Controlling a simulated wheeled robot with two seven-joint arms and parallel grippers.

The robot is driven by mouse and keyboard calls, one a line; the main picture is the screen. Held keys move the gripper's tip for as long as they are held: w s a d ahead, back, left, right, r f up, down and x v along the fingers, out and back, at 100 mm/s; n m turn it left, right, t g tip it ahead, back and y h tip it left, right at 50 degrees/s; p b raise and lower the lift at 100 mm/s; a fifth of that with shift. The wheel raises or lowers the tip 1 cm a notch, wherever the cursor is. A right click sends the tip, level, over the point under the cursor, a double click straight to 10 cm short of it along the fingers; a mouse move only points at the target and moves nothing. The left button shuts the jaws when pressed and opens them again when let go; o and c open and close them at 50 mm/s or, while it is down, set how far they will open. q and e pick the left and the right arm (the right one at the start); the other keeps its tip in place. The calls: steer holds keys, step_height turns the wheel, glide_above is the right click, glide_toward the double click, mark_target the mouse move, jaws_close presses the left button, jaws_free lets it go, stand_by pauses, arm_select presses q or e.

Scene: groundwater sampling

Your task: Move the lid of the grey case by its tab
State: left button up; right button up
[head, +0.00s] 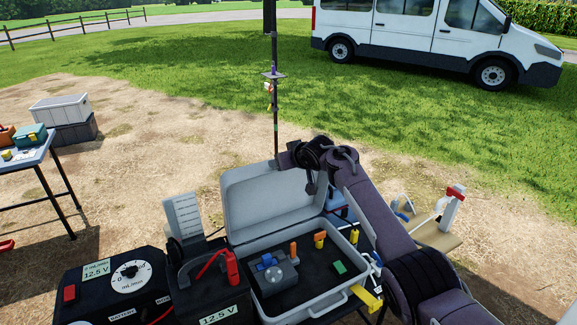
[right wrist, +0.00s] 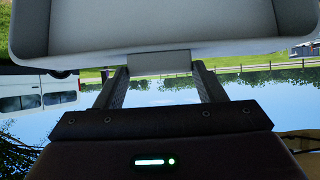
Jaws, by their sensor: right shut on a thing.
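The grey case (head: 322,301) stands open on the table in the head view. Its lid (head: 262,203) is raised steeply at the back of the case. In the right wrist view the lid (right wrist: 70,38) fills the top, with its tab (right wrist: 160,62) at the edge. My right gripper (right wrist: 160,75) has a finger on each side of the tab and is shut on it. In the head view my right arm reaches over the case to the lid's top edge; the fingertips are hard to make out there. My left gripper is not in view.
The case holds a grey device (head: 273,275) and several small coloured parts. A black battery box (head: 210,295) and a dial unit (head: 115,285) stand close on the left. A thin pole (head: 275,120) rises behind the lid. A wooden stand (head: 438,235) is at right.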

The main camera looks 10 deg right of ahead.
steer(key=shift+w+a+r, duration=0.2)
steer(key=shift+w+r, duration=0.25)
steer(key=shift+w, duration=0.05)
steer(key=o, duration=1.4)
steer(key=shift+s, duration=0.15)
steer(key=shift+d+f, duration=0.1)
steer(key=shift+f, duration=0.1)
steer(key=b+v, duration=0.1)
steer(key=v, duration=0.7)
steer(key=shift+b, duration=0.3)
